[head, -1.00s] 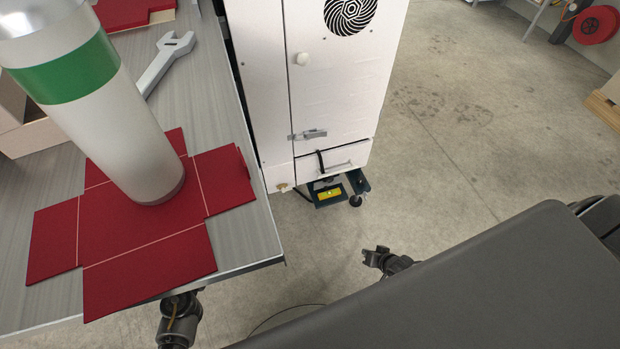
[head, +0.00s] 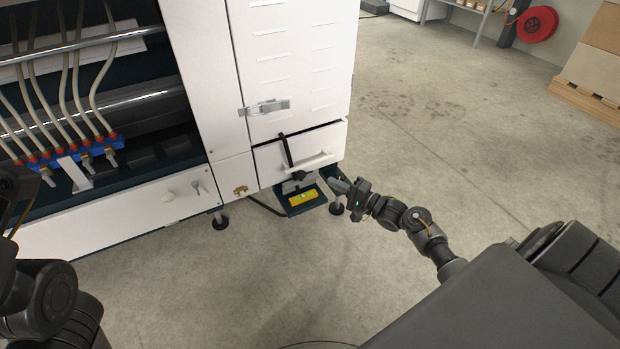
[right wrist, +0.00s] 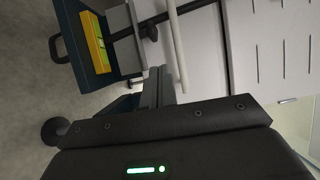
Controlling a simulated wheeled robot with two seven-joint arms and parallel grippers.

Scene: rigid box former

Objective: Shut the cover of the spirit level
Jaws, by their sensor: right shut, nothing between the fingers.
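The yellow spirit level (head: 302,200) with a green vial sits in a dark teal, tray-like housing under the lower right corner of the white machine. It is exposed, and it also shows in the right wrist view (right wrist: 96,42). A grey plate (right wrist: 128,45) stands beside it there; I cannot tell for sure which part is the cover. My right gripper (head: 338,185) is shut and empty, just right of the housing; its fingers (right wrist: 160,84) point toward the machine's lower front. Part of my left arm shows at the left edge; its jaws are not clear.
The white machine (head: 295,70) has a latch (head: 264,107), a lower panel with a white handle (head: 318,160) and a black lever (head: 286,150). A levelling foot (head: 337,208) stands close to my right gripper.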

